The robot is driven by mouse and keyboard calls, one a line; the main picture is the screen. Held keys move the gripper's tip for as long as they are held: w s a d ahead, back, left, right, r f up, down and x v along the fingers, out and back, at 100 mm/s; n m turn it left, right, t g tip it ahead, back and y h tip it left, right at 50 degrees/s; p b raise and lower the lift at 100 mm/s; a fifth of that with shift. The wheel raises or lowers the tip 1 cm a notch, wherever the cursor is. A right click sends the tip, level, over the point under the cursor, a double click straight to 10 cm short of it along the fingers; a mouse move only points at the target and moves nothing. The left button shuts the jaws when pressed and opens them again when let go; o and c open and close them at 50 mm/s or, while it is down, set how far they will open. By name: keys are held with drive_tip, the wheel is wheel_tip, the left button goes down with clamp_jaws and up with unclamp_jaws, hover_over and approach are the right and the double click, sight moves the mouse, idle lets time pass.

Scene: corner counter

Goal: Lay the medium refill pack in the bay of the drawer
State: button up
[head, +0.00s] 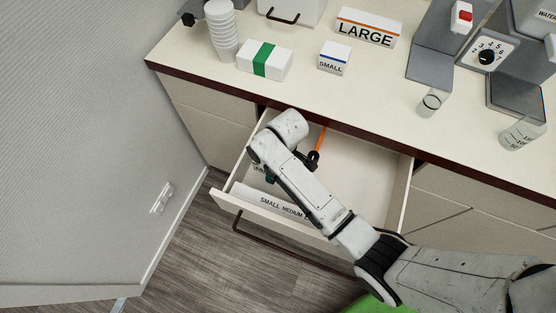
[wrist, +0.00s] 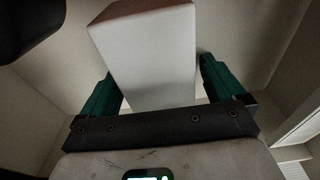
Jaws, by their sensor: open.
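The drawer (head: 398,188) is pulled open below the counter, and its front edge carries a label reading SMALL, MEDIUM and a third word cut off by my arm. A white pack (wrist: 150,52) stands between my gripper's two green fingers in the wrist view. My gripper (wrist: 158,78) is open around it; contact cannot be told. In the head view my gripper (head: 271,177) is low in the drawer's left part, mostly hidden by my arm. A lettered white patch (head: 257,168) shows beside it, its word unreadable.
On the counter (head: 380,98) stand a white box with a green band (head: 264,60), a SMALL box (head: 333,58), a LARGE box (head: 367,28) and stacked cups (head: 222,30). An orange strip (head: 321,138) lies in the drawer. The drawer's right floor is clear.

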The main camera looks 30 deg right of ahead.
wheel_tip(320, 180, up, 12)
drive_tip(key=s, duration=0.1)
drive_tip(key=shift+d, duration=0.4)
drive_tip(key=shift+s, duration=0.1)
